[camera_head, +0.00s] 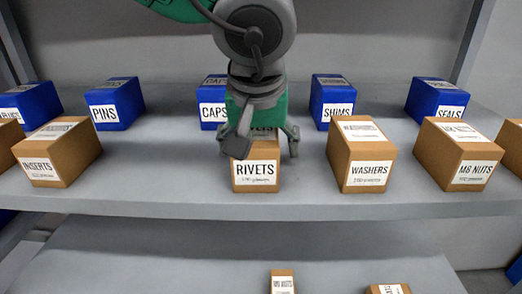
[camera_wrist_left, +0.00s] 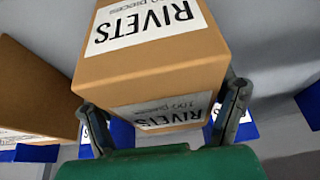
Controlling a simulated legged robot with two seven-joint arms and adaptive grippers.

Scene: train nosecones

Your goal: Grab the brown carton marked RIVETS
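The brown carton marked RIVETS (camera_head: 256,176) stands upright on the shelf, in the front row near the middle. My left gripper (camera_head: 265,144) is above and around its top rear part, with one finger by each side. In the left wrist view the carton (camera_wrist_left: 150,72) fills the upper middle, its RIVETS labels readable. The fingers of my left gripper (camera_wrist_left: 165,108) are spread at its two sides; firm contact is not clear. The gripper hides part of the carton's top in the head view. My right gripper is not in view.
Brown cartons WASHERS (camera_head: 361,160) and M8 NUTS (camera_head: 455,158) stand to the right, INSERTS (camera_head: 60,155) to the left. Blue boxes, including CAPS (camera_head: 212,112) and SHIMS (camera_head: 333,105), form a row behind. A lower shelf (camera_head: 180,260) holds more cartons.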

